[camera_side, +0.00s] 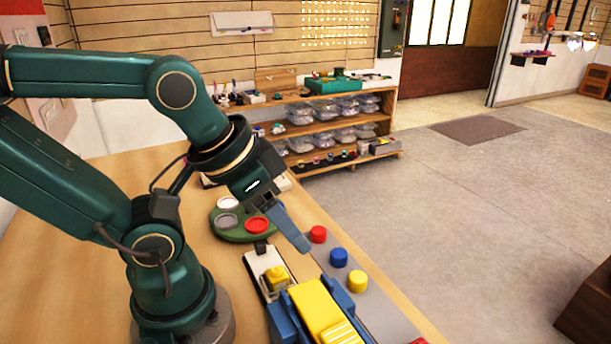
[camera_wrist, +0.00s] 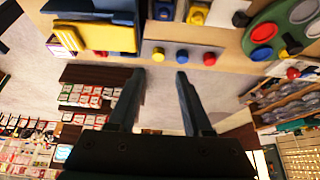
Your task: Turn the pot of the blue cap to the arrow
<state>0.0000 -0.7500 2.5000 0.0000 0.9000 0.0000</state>
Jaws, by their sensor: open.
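The blue cap (camera_side: 338,257) stands between a red cap (camera_side: 318,234) and a yellow cap (camera_side: 358,281) on a grey strip. In the wrist view, the blue cap (camera_wrist: 182,56) sits just beyond my right fingertip, with the yellow cap (camera_wrist: 158,54) to its left and the red cap (camera_wrist: 209,58) to its right. My gripper (camera_wrist: 160,75) is open and empty, its two fingers apart. In the side view, my gripper (camera_side: 301,246) slants down near the caps, apart from the blue one as far as I can see. I cannot make out an arrow or a pointer mark.
A blue and yellow machine (camera_side: 322,308) stands at the front beside the strip. A yellow block on a white base (camera_side: 277,277) is left of it. A green round plate (camera_side: 232,235) with coloured discs lies behind. The table's right edge is close to the caps.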

